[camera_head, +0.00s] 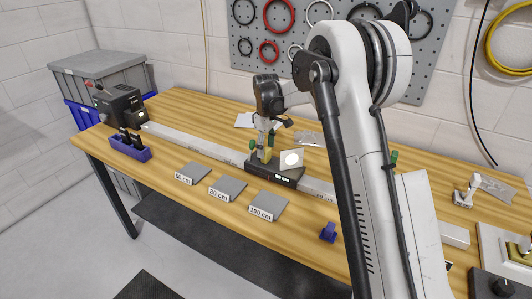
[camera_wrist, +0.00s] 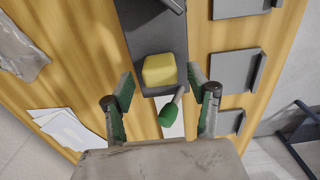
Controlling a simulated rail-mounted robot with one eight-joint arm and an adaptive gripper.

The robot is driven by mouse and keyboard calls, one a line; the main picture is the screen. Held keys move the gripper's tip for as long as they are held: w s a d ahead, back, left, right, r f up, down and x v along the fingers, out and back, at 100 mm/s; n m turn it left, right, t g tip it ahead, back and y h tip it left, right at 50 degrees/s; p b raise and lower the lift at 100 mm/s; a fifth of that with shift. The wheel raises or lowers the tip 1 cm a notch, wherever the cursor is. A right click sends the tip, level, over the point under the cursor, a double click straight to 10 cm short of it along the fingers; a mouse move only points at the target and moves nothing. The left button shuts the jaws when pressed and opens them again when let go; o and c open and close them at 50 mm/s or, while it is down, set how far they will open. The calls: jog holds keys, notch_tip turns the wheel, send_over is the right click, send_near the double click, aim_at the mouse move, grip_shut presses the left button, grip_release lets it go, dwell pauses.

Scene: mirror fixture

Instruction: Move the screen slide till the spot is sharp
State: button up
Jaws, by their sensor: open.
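The screen slide (camera_head: 287,181) is a dark carriage on the long pale rail (camera_head: 205,147), with a small label on its front. It carries a tilted white screen card (camera_head: 298,154) with a bright round spot; its sharpness is too small to judge. A yellow block (camera_wrist: 160,70) stands on the dark slide in the wrist view, beside a green-tipped lever (camera_wrist: 168,115). My gripper (camera_head: 262,152) is low over the slide's left end. In the wrist view my gripper (camera_wrist: 160,88) is open, its green pads on either side of the block with gaps. Contact is not visible.
A black lamp box (camera_head: 119,102) stands at the rail's left end, near a blue holder (camera_head: 130,148). Several grey plates with distance labels, such as the 100 cm plate (camera_head: 268,206), lie along the front. A small blue piece (camera_head: 328,232) is near the front edge.

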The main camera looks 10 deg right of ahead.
jog(key=shift+f, duration=1.3)
grip_shut()
